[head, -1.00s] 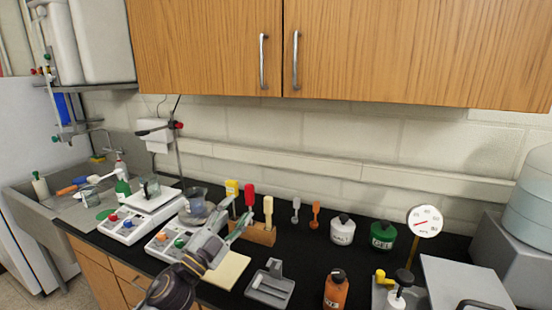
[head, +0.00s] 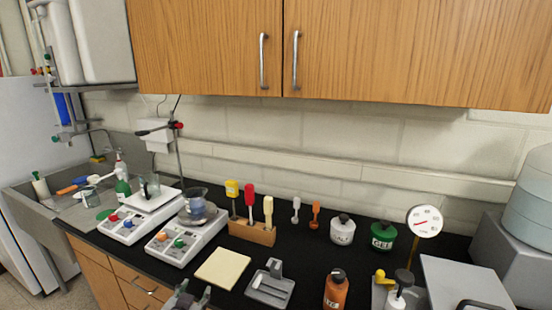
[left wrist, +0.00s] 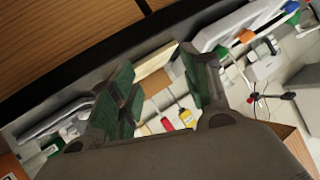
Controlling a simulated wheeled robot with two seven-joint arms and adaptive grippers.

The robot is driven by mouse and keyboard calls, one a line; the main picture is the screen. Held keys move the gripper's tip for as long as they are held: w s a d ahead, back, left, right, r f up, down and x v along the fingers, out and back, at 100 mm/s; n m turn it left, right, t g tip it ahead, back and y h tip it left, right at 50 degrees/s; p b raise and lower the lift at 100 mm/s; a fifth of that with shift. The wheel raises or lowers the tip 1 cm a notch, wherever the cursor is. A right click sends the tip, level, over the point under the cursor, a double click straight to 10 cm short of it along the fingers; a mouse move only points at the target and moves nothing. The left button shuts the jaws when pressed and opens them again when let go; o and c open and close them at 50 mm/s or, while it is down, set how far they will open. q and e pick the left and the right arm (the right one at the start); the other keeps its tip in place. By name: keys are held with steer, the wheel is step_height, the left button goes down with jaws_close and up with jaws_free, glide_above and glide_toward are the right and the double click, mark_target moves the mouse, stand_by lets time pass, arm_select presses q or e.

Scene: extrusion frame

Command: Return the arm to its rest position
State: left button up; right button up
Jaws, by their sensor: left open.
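My left gripper (head: 194,295) is at the bottom edge of the head view, in front of the black counter, and only its tips show. It is open and empty. In the left wrist view, its two green-padded fingers (left wrist: 157,70) stand apart with nothing held between them. Past the fingers, the counter and its tools show tilted. My right gripper is not in view.
Near the left gripper lie a cream pad (head: 222,269) and a grey tray (head: 269,290). Wooden cabinets (head: 390,50) hang above.

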arm_select(q)
steer(key=s+f+n+g+h, duration=0.1)
steer(key=s+f+g, duration=0.45)
steer(key=s, duration=0.45)
steer(key=s+f+g, duration=0.4)
steer(key=s+f, duration=0.3)
steer(key=s, duration=0.3)
step_height(320, 180, down, 33)
steer(key=s, duration=0.2)
steer(key=s+a+f+g, duration=0.1)
steer(key=s+f, duration=0.8)
steer(key=s, duration=0.2)
steer(key=s+a+f+g, duration=0.1)
steer(key=s+a+f, duration=0.1)
steer(key=s+f, duration=0.8)
steer(key=shift+s+a+f, duration=0.25)
steer(key=shift+s+a, duration=0.05)
steer(key=shift+s, duration=0.35)
